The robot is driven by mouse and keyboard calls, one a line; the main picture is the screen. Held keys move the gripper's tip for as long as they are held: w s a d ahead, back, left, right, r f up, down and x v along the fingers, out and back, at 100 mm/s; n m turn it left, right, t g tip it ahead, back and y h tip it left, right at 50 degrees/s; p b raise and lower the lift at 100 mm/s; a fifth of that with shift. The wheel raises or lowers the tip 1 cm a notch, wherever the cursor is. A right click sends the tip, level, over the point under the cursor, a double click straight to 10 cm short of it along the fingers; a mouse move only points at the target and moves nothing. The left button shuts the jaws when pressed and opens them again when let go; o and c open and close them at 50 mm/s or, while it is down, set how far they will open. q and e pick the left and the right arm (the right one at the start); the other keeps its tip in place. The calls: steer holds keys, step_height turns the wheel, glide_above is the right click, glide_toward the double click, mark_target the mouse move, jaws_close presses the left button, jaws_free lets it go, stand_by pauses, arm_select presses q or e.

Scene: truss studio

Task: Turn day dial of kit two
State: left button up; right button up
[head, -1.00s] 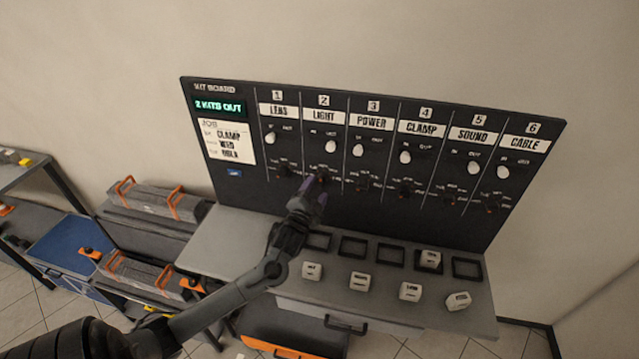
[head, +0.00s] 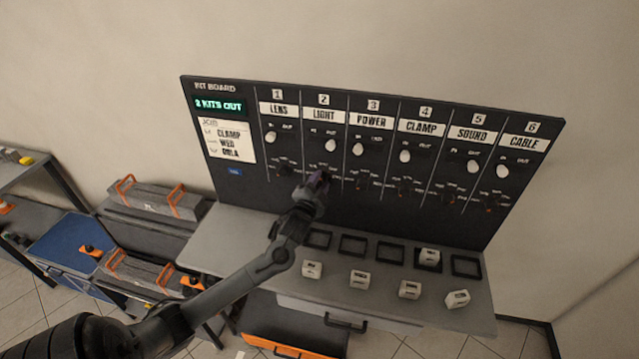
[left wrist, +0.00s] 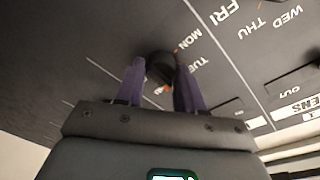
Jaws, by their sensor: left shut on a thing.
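The dark day dial of kit two (left wrist: 160,66) sits low in the LIGHT column of the black kit board (head: 225,150). My left gripper (head: 318,180) covers it in the head view. In the left wrist view, the purple fingers of my left gripper (left wrist: 160,80) stand on both sides of the dial, shut on it. Day words MON and TUE show beside the dial, and a small orange mark shows by it. Where its pointer stands is hard to tell. The LIGHT column's white knob (head: 331,145) is above. My right gripper is not in view.
Other columns carry white knobs and small day dials close by, such as the POWER knob (head: 358,150). A grey shelf (head: 225,235) below the board holds dark square frames and several white blocks (head: 359,280). Orange-handled cases (head: 150,200) stand at left.

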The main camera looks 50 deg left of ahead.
arm_select(q)
steer(key=shift+c, duration=0.4)
steer(key=shift+n, duration=0.3)
steer(key=n, duration=0.3)
steer(key=n+y, duration=0.1)
steer(key=n, duration=0.4)
steer(key=shift+f+n, duration=0.1)
steer(key=shift+n, duration=0.3)
steer(key=n+b, duration=0.1)
steer(key=n, duration=0.4)
steer(key=shift+f+n+y, duration=0.1)
steer(key=shift+n+y, duration=0.6)
steer(key=shift+n, duration=1.5)
steer(key=shift+n+b, duration=0.3)
